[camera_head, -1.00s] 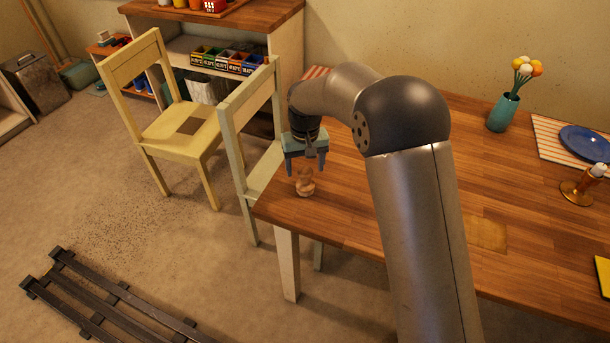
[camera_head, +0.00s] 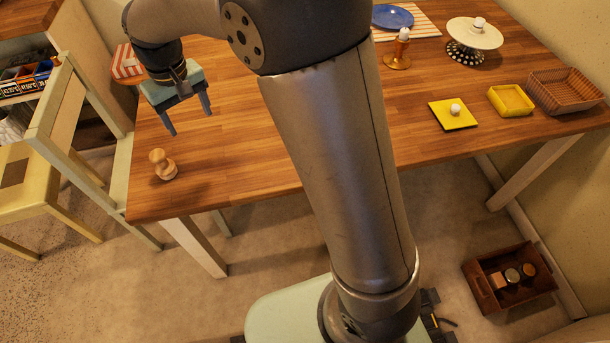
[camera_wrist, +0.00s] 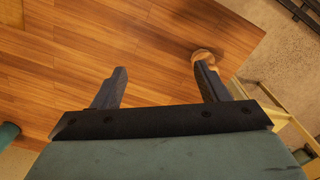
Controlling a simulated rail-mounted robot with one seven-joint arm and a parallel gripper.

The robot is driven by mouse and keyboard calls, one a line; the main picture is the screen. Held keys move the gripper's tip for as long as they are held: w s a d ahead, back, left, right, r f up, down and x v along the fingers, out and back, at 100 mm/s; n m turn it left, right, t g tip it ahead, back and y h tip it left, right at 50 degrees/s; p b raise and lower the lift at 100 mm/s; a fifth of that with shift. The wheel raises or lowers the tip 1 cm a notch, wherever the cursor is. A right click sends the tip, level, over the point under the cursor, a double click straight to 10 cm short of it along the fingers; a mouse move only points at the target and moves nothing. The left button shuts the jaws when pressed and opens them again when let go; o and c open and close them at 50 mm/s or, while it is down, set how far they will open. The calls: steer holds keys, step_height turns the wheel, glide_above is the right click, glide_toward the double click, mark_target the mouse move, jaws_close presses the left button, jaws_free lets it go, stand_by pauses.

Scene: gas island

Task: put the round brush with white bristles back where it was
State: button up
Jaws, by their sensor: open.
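A small round wooden piece with a knob handle (camera_head: 163,166), which looks like the brush, stands upright on the tabletop near its left front corner. No white bristles show on it from here. In the wrist view it shows beside the right fingertip (camera_wrist: 204,54), partly covered by that finger. My gripper (camera_head: 188,123) is open and empty, above the table, behind and to the right of the wooden piece and apart from it. Both fingers also show in the wrist view (camera_wrist: 160,69) with only bare table between them.
The wooden table (camera_head: 260,170) is clear around the gripper. A yellow plate (camera_head: 440,119), yellow dish (camera_head: 510,100) and woven basket (camera_head: 566,92) are at the right. A pale chair (camera_head: 62,130) stands at the left.

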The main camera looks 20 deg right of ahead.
steer(key=s+d+f+m, duration=0.2)
steer(key=s+d+m, duration=0.2)
steer(key=s+d, duration=1.5)
steer(key=s, duration=0.4)
steer(key=shift+s+d, duration=0.25)
steer(key=shift+d, duration=0.1)
step_height(320, 180, down, 9)
steer(key=d+b, duration=0.1)
steer(key=b, duration=0.7)
steer(key=shift+d+r+m, duration=0.15)
steer(key=shift+d+m, duration=0.15)
steer(key=shift+d, duration=0.05)
